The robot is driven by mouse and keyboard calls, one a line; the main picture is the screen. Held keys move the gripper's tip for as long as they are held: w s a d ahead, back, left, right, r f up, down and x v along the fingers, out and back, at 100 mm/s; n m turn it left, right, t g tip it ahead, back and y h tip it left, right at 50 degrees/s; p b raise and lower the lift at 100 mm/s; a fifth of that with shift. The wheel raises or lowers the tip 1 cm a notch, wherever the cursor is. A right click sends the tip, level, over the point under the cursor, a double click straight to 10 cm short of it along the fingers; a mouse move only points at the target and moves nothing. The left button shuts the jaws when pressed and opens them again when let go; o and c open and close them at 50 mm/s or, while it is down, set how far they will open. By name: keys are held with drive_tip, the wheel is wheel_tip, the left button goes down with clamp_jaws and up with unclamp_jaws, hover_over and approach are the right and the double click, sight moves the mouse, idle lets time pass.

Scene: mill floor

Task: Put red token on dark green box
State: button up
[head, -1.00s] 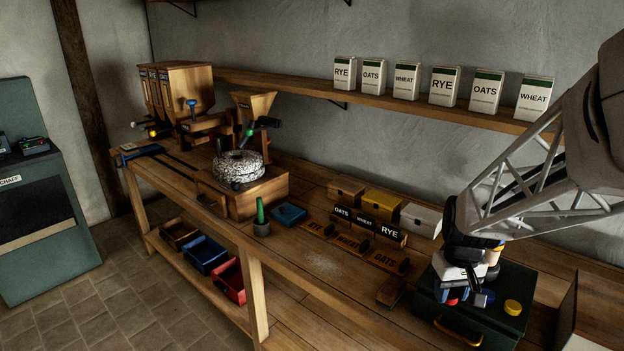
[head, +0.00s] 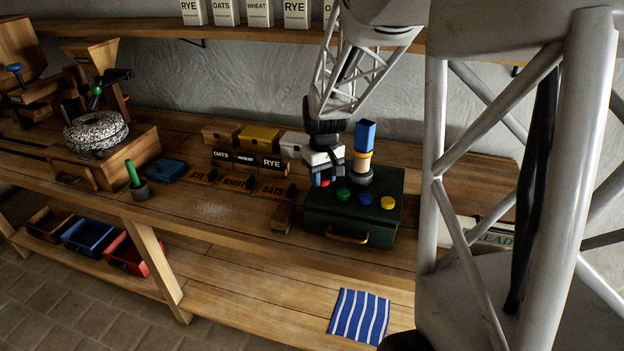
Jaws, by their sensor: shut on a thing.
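The dark green box (head: 325,227) stands on the bench, with a brass handle on its front. Green (head: 343,194), blue (head: 365,199) and yellow (head: 387,202) tokens sit in a row on its lid. My gripper (head: 321,179) points down over the left end of the lid, left of the green token. It is shut on the red token (head: 321,181), which is partly hidden by the dark fingers. The red token is at or just above the lid; I cannot tell whether it touches.
A stack with a blue top piece (head: 365,134) stands right behind my gripper, at the lid's back. Labelled drawers and small boxes (head: 259,140) are to the left. A blue striped cloth (head: 359,316) lies in front.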

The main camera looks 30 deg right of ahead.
sight(322, 177)
drive_tip(key=shift+w, duration=0.2)
drive_tip(key=shift+f, duration=1.75)
drive_tip(key=shift+f, duration=0.15)
drive_tip(key=o, duration=0.9)
wheel_tip(322, 177, up, 12)
drive_tip(key=shift+r, duration=0.1)
